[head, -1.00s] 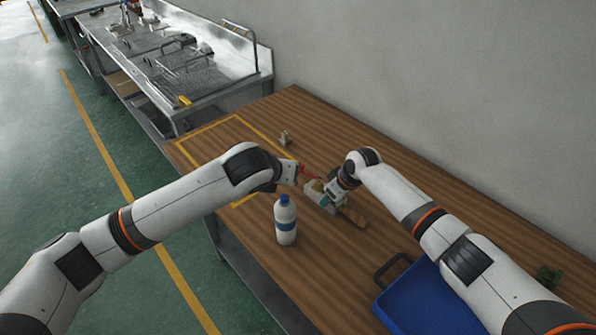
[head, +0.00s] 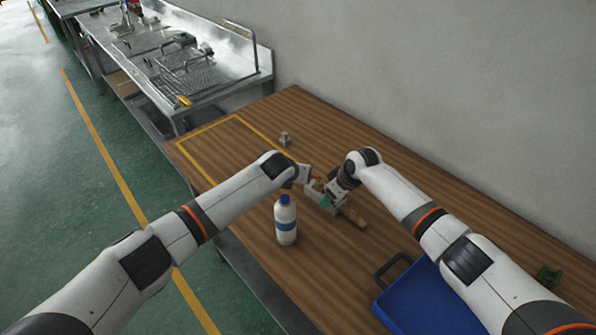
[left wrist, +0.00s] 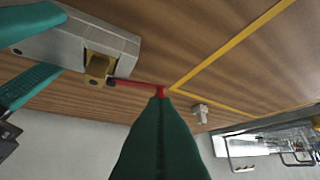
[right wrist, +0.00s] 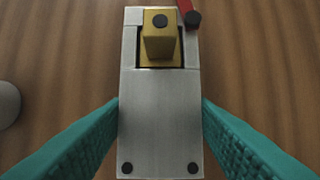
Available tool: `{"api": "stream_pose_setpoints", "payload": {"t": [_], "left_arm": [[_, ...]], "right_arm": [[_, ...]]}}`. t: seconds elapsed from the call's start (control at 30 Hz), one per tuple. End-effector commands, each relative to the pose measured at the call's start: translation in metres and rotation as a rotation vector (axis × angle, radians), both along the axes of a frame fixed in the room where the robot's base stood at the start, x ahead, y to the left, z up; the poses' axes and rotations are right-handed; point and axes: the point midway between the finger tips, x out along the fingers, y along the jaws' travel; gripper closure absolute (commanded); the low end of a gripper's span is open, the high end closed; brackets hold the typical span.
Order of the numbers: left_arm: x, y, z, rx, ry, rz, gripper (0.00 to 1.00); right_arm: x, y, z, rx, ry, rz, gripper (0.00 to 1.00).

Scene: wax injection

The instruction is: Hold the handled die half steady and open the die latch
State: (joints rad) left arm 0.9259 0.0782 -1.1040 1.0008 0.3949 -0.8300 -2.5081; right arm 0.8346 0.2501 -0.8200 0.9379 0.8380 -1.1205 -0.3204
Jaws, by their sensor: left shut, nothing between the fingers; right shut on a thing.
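The die is a grey metal block (right wrist: 160,110) with a brass-coloured insert (right wrist: 160,40); it lies on the wooden table, with a wooden handle (head: 353,217) showing beside it in the head view. My right gripper (head: 327,200) is shut on the block, its teal fingers along both long sides. The red latch (left wrist: 138,83) sticks out from a dark pivot at the block's end, and its pivot end also shows in the right wrist view (right wrist: 190,14). My left gripper (left wrist: 160,98) is shut and empty, its tips at the latch's free end; contact is unclear.
A white bottle with a blue cap (head: 286,222) stands close to my left forearm. A small metal part (head: 285,138) sits near the yellow tape outline (head: 205,132). A blue tray (head: 410,300) is at the front right. A wall runs behind the table.

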Motion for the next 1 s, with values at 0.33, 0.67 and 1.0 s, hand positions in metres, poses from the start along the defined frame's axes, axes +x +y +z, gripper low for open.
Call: {"api": "stream_pose_setpoints", "payload": {"t": [0.33, 0.67, 1.0], "left_arm": [[0.024, -0.009, -0.025, 0.0, 0.002, 0.001, 1.0], [0.029, -0.011, -0.031, 0.001, 0.0, -0.001, 1.0], [0.03, -0.01, -0.031, 0.001, 0.0, -0.001, 1.0]], "right_arm": [[0.0, 0.0, 0.001, 0.001, -0.001, 0.0, 0.91], [0.001, 0.0, 0.001, 0.001, -0.001, 0.0, 0.91], [0.0, 0.0, 0.001, 0.001, -0.001, 0.0, 0.91]]}}
